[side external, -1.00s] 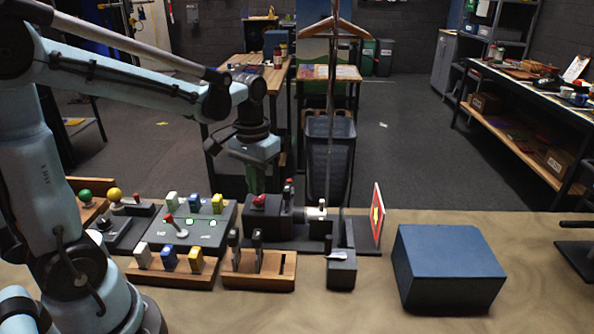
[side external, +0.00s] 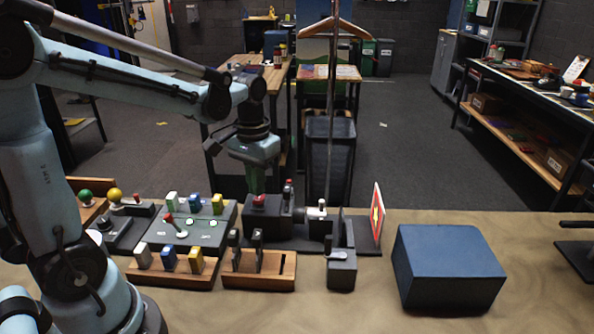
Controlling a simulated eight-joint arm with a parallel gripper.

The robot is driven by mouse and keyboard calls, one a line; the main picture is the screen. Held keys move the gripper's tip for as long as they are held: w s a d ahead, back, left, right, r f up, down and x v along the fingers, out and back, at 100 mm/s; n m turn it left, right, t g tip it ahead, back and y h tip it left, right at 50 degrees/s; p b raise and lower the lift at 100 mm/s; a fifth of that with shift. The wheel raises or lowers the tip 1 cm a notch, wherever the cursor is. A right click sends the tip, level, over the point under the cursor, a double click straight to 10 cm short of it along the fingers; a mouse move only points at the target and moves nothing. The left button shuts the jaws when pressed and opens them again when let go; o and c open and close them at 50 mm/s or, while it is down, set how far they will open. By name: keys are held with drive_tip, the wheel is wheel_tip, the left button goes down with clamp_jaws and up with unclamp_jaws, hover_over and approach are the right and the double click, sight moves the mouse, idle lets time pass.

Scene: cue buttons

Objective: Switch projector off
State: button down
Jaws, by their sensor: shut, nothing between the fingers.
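The projector is a dark box (side external: 266,222) on a dark base, with a lens barrel facing right. A red button (side external: 259,200) sits on its top. A small white screen (side external: 379,216) with a red panel and yellow star stands upright at the right end of the base. My gripper (side external: 254,188) points down, shut and empty, just above and slightly left of the red button. I cannot tell whether the tips touch the button. A small red-topped lever (side external: 289,190) stands to the right of the button.
A panel (side external: 195,232) with coloured switches, a red-knobbed stick and green lights lies to the left. Wooden holders (side external: 280,272) with slots stand in front. A dark slotted block (side external: 341,272) is near the front. A large blue box (side external: 448,268) stands right.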

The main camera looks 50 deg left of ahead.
drive_tip(key=shift+f, duration=1)
idle(1.0)
drive_tip(key=shift+r, duration=3.55)
drive_tip(key=shift+d, duration=0.1)
drive_tip(key=s+d+f+m+t, duration=0.2)
drive_tip(key=s+d+m+t, duration=0.1)
drive_tip(key=s+d+t, duration=0.2)
drive_tip(key=shift+d+f+t, duration=0.25)
drive_tip(key=shift+d+t, duration=0.7)
drive_tip(key=shift+t, duration=0.15)
